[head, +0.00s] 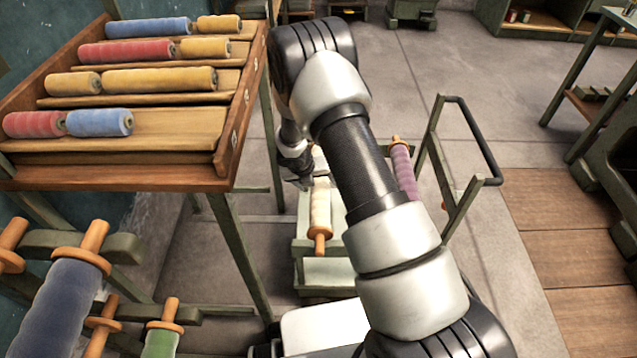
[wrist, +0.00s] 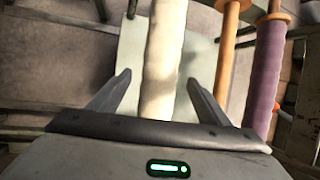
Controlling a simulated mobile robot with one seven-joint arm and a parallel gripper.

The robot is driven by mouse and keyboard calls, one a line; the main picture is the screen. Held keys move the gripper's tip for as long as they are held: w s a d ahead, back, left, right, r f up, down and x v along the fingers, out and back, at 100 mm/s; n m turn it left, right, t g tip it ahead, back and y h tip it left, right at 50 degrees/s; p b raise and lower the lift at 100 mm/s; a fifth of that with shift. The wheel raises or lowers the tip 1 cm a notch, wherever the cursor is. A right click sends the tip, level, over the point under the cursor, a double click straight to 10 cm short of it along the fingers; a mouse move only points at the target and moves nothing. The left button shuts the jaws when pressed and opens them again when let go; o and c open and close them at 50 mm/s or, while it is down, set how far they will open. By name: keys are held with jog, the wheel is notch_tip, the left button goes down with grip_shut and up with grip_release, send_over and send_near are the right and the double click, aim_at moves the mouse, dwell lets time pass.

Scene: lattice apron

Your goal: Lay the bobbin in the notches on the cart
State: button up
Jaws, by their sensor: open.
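A cream bobbin (head: 320,208) with an orange end lies lengthwise over the pale green cart (head: 308,247). The cart's pale top (wrist: 130,62) and the cream bobbin (wrist: 165,55) also show in the wrist view. My gripper (wrist: 158,76) is open, with one finger on each side of the cream bobbin and gaps on both sides. In the head view my gripper (head: 305,178) is at the bobbin's far part, partly hidden by my arm. Whether the bobbin sits in notches cannot be told. A purple bobbin (head: 403,168) lies to the right; it also shows in the wrist view (wrist: 266,72).
A wooden sloped rack (head: 228,150) with several coloured bobbins stands at the left. The cart's handle (head: 470,130) rises at the right. Open floor lies beyond it.

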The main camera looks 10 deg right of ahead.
jog(key=p+v, duration=0.4)
jog(key=v, duration=1)
jog(key=shift+s+a+r, duration=0.1)
jog(key=shift+r, duration=0.05)
jog(key=s+d+r+m, duration=0.25)
jog(key=r+m, duration=0.25)
jog(key=r, duration=0.3)
jog(key=s+d+r+m, duration=0.2)
jog(key=s+r+m, duration=0.1)
jog(key=r+m, duration=0.3)
jog(key=s+d+r+m, duration=0.25)
jog(key=r+m, duration=0.25)
jog(key=r, duration=0.4)
jog(key=s+a+r+m+t+y+p, duration=0.1)
jog(key=s+r+m+y, duration=0.1)
jog(key=s+r+m, duration=0.6)
jog(key=s+a+r+m+t+y, duration=0.15)
jog(key=s+r+m, duration=0.25)
jog(key=s+m, duration=0.8)
notch_tip(320, 180, up, 21)
jog(key=d+n+p, duration=0.1)
jog(key=p, duration=2)
jog(key=shift+s+n+g, duration=0.25)
jog(key=shift+n+g, duration=0.05)
jog(key=shift+g, duration=0.05)
